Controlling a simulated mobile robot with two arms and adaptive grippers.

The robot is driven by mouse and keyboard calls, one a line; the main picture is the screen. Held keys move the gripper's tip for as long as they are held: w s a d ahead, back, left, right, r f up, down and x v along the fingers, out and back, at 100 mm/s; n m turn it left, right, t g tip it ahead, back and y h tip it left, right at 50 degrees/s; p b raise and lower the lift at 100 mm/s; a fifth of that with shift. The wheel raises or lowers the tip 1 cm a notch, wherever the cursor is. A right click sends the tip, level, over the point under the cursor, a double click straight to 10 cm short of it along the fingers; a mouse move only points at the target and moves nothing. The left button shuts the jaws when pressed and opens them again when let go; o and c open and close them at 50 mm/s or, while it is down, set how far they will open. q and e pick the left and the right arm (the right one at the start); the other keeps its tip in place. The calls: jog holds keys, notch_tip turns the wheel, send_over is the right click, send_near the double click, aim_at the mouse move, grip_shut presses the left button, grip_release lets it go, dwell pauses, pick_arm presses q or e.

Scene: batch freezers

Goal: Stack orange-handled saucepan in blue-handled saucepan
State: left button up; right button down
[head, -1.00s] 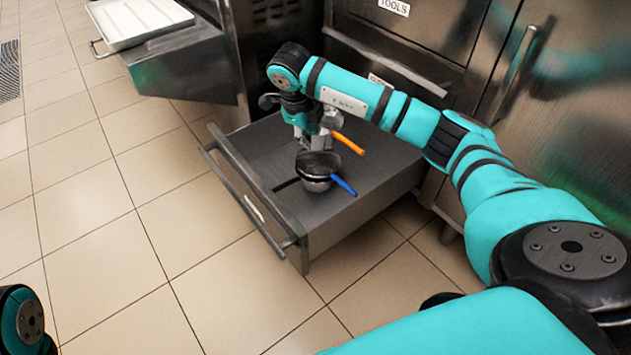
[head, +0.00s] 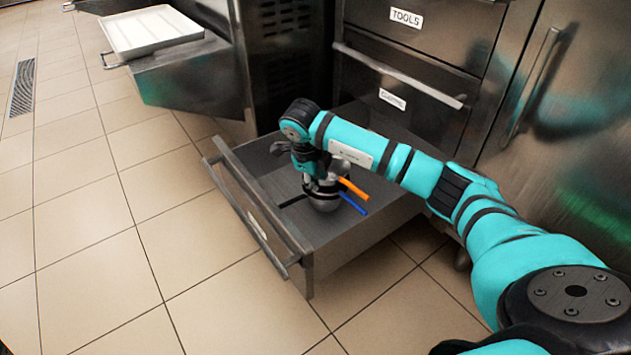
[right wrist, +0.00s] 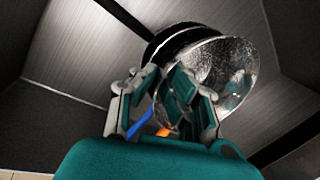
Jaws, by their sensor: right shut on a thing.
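My right gripper (head: 320,188) is inside the open drawer, pointing down and shut on the orange-handled saucepan. That pan's orange handle (head: 353,188) sticks out to the right in the head view. Its shiny bowl (right wrist: 228,68) shows beyond the fingers (right wrist: 168,100) in the right wrist view. The blue handle (head: 354,204) of the blue-handled saucepan lies just below the orange one, pointing nearly the same way. The blue-handled pan's dark rim (right wrist: 172,42) shows behind the shiny bowl, overlapped and offset. I cannot tell whether the upper pan rests fully inside. My left gripper is out of view.
The drawer (head: 255,205) stands pulled out, with walls around the pans and bare floor beside them. Closed drawers, one labelled TOOLS (head: 406,18), rise behind. Another open drawer with a white tray (head: 150,32) is at the back left. Tiled floor (head: 100,250) is clear.

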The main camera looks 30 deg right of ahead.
jog(key=shift+f, duration=0.35)
jog(key=shift+f, duration=0.15)
jog(key=c, duration=1.4)
grip_release()
jog(key=shift+f, duration=0.2)
jog(key=shift+c, duration=0.2)
jog(key=shift+r, duration=0.2)
